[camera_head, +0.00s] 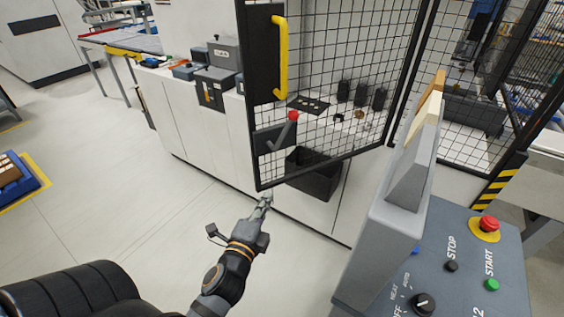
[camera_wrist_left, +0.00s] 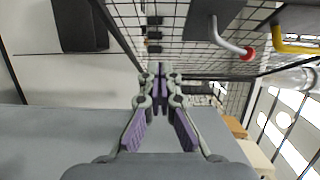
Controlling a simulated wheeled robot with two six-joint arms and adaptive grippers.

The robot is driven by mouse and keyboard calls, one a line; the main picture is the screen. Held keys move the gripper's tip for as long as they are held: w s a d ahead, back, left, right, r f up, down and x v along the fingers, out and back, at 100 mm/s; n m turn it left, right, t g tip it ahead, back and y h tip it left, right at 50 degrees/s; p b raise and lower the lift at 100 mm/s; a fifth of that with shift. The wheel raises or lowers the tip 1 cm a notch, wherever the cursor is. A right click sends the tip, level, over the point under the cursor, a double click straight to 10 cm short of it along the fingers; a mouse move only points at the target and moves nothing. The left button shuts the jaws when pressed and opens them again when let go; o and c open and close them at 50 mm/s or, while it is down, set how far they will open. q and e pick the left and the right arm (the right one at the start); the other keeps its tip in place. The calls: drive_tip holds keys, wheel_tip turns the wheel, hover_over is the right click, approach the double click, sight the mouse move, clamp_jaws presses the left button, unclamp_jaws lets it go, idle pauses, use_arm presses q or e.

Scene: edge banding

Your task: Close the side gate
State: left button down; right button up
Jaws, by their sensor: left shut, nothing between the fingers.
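The side gate (camera_head: 262,62) is a black-framed wire mesh panel, swung open toward me in the head view. It carries a yellow handle (camera_head: 281,60) and a grey latch lever (camera_head: 281,136) with a red knob (camera_head: 293,116). My left gripper (camera_head: 266,200) is shut and empty, just below the gate's lower free corner in the picture. I cannot tell whether it touches the frame. In the left wrist view the shut fingertips (camera_wrist_left: 156,68) show before the mesh, with the lever (camera_wrist_left: 232,44) and yellow handle (camera_wrist_left: 293,48) to the upper right. My right gripper is not in view.
A control panel (camera_head: 455,245) with a red stop button (camera_head: 489,224) and a grey upright housing stands at the right. A white cabinet (camera_head: 190,125) stands behind the gate, with a black bin (camera_head: 313,178) at its front. The floor left of the gate is clear.

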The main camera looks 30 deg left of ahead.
use_arm(q)
wheel_tip(320, 180, up, 2)
drive_tip(key=p, duration=0.4)
approach(275, 153)
drive_tip(key=w+d, duration=0.2)
drive_tip(key=w, duration=0.1)
drive_tip(key=shift+w+a+f, duration=0.25)
drive_tip(key=shift+w+a, duration=1.1)
drive_tip(key=shift+a, duration=0.15)
